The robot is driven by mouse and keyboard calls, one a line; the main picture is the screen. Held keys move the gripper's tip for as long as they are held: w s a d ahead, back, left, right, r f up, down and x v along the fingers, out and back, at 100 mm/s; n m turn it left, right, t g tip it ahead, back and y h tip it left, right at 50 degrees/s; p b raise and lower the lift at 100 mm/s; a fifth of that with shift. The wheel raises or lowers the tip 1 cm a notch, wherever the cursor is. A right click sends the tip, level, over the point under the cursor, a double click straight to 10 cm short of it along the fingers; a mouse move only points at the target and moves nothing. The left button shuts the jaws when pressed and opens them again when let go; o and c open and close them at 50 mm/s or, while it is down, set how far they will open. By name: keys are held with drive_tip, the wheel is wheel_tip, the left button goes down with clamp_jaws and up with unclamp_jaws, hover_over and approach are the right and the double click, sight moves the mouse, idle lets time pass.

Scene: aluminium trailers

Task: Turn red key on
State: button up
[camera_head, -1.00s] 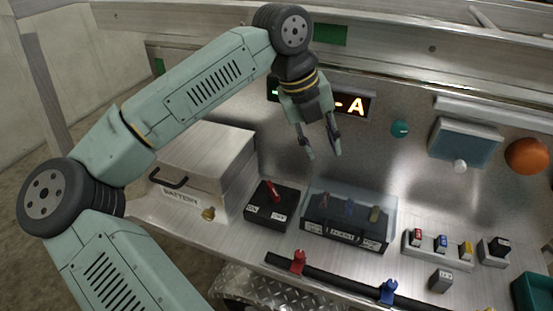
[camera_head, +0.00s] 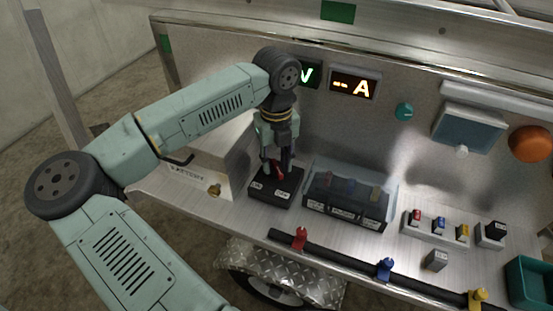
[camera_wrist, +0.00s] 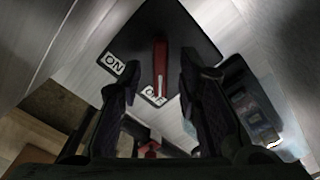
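The red key (camera_wrist: 160,68) stands on a black switch box with white ON and OFF labels. In the wrist view it points toward the OFF label (camera_wrist: 154,97); the ON label (camera_wrist: 112,63) is to its left. The black switch box (camera_head: 268,200) sits on the metal bench beside the battery box. My gripper (camera_head: 275,168) is over the box, pointing down. Its two fingers are apart, on either side of the key (camera_head: 281,173), with gaps between fingers and key in the wrist view. The head view partly hides the key behind the fingers.
The battery box (camera_head: 195,178) stands close to the left. A clear-covered switch case (camera_head: 345,215) stands close to the right. A black rail with red (camera_head: 300,238) and blue (camera_head: 385,268) clips runs along the front. The display (camera_head: 354,87) reads "-- A".

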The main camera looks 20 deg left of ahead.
drive_tip(key=shift+f, duration=0.3)
drive_tip(key=shift+c, duration=0.4)
clamp_jaws()
